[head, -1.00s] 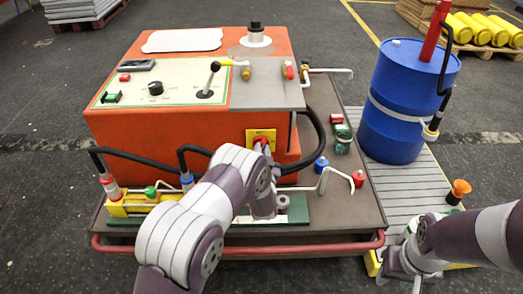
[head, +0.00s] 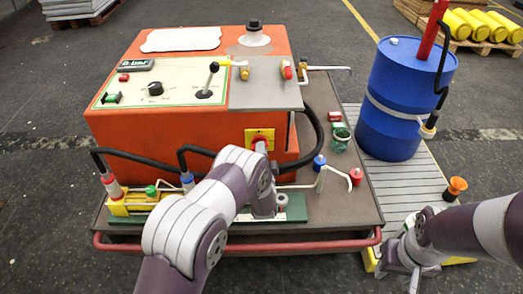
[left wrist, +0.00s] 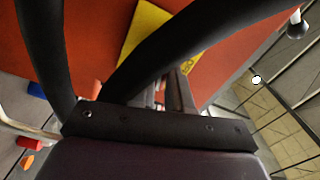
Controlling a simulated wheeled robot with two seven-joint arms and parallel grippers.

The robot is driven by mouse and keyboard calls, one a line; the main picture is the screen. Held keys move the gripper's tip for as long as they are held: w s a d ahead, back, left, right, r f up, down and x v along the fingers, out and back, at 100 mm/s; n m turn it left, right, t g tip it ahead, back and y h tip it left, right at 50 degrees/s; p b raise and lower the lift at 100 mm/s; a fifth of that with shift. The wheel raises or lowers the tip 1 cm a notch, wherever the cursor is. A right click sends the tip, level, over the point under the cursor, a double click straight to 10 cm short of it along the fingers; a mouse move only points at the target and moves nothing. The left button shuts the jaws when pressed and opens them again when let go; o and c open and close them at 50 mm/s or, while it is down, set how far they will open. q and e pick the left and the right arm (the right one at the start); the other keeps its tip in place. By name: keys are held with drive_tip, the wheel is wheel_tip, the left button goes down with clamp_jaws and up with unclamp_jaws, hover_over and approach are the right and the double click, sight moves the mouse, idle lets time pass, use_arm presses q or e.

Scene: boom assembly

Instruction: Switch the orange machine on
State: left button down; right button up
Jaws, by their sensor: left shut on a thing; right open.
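The orange machine (head: 190,147) stands on a dark cart in the head view. On its front is a yellow plate (head: 259,134) with a red rotary switch (head: 260,145). My left gripper (head: 261,153) is shut on the switch, and my arm hides part of it. In the left wrist view the yellow plate (left wrist: 146,28) shows behind the dark fingers, and the knob is mostly hidden. The small display (head: 136,64) on the panel is lit and reads "0 bar". My right gripper (head: 405,265) is open and empty at the lower right.
A blue drum (head: 405,110) stands on a grey slatted platform at the right. A black hose (head: 312,150) curves close to the right of the switch. A red rail (head: 240,247) runs along the cart's front.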

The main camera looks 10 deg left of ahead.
use_arm(q)
drive_tip(key=shift+f+m, duration=0.1)
drive_tip(key=shift+m, duration=1.3)
drive_tip(key=c, duration=1.1)
unclamp_jaws()
drive_tip(key=shift+o, duration=0.2)
drive_tip(key=p+v, duration=0.3)
drive_tip(key=v, duration=0.9)
drive_tip(key=shift+s, duration=0.4)
